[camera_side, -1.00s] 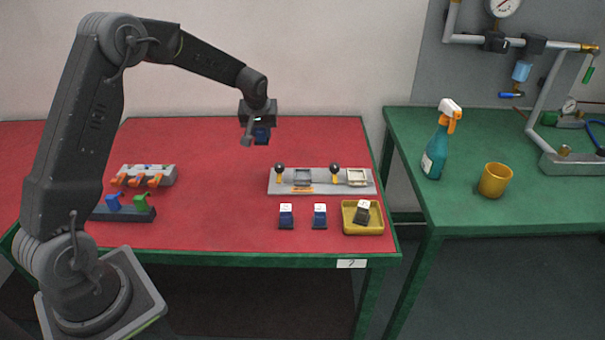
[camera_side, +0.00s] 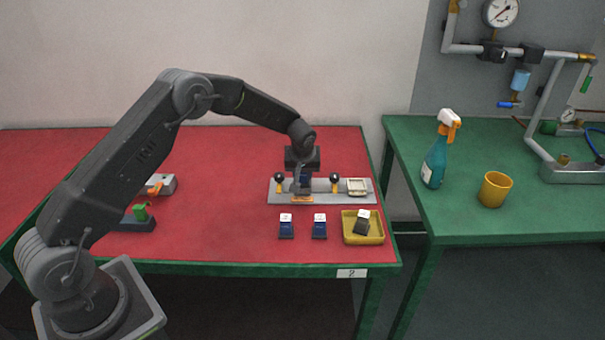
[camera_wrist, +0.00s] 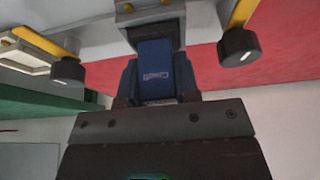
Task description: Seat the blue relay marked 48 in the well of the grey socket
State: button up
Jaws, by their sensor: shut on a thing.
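My gripper (camera_side: 303,180) is shut on a blue relay (camera_wrist: 157,65) and holds it over the grey socket (camera_wrist: 150,14), between two black-knobbed yellow levers. In the wrist view a pale marking shows on the relay, but I cannot read it as 48. The relay's far end meets the socket in that view. I cannot tell whether it is inside the well or just above it. In the side view my gripper hides most of the relay and the socket.
The grey base plate (camera_side: 330,198) also carries a cream socket (camera_side: 357,187) at its right. Two blue relays (camera_side: 286,227) (camera_side: 319,227) stand in front, beside a yellow tray (camera_side: 376,239) holding a dark relay (camera_side: 362,222). The knobs (camera_side: 335,177) (camera_side: 280,177) flank my gripper closely.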

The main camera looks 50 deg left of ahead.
jog(key=shift+f, duration=0.35)
jog(key=shift+f, duration=0.15)
jog(key=o, duration=0.9)
jog(key=shift+o, duration=0.2)
jog(key=v, duration=1.2)
jog(key=shift+r, duration=0.25)
